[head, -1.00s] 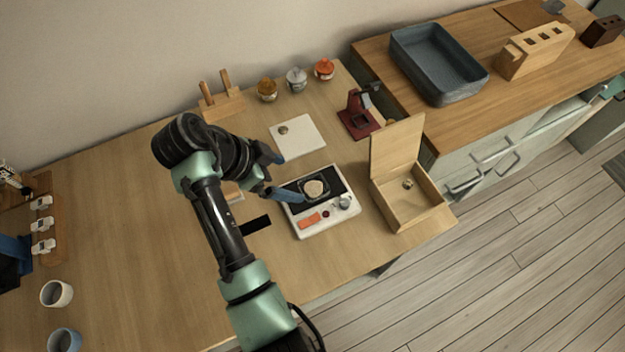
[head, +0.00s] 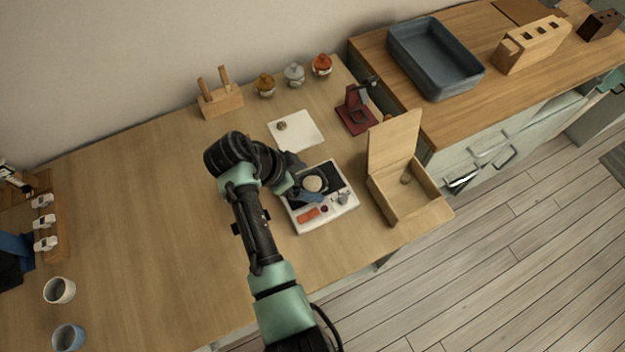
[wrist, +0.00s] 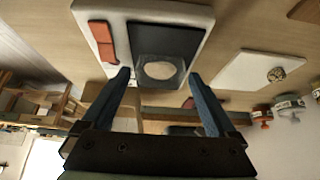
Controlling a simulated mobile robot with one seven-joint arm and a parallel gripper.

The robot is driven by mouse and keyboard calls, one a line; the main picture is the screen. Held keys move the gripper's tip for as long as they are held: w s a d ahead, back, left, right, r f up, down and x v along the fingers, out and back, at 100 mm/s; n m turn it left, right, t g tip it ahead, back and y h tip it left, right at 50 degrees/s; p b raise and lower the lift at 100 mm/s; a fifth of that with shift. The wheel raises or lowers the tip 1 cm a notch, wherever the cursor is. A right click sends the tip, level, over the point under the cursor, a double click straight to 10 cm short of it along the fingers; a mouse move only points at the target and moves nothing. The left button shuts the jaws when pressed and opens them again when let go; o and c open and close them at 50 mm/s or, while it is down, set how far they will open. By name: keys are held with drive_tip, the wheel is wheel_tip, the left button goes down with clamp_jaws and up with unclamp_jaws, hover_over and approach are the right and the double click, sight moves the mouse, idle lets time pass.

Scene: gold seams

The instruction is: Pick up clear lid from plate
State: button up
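The clear lid (wrist: 160,66) is a see-through square cover over a round pale piece (head: 313,184). It rests on the black plate (wrist: 170,38) of a white device (head: 322,217). My gripper (wrist: 160,77) is open. In the wrist view its two blue fingers appear on either side of the lid, with a gap at each side. Whether they are down at the lid's height I cannot tell. In the head view my gripper (head: 304,180) is over the plate and its fingers partly hide the lid.
An orange block (head: 307,215) and a small metal knob (head: 343,198) sit on the device's front. A white board (head: 300,132) lies behind it. An open wooden box (head: 408,205) and a red stand (head: 356,120) are to the right. The table's left is mostly clear.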

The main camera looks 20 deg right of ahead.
drive_tip(key=c, duration=1)
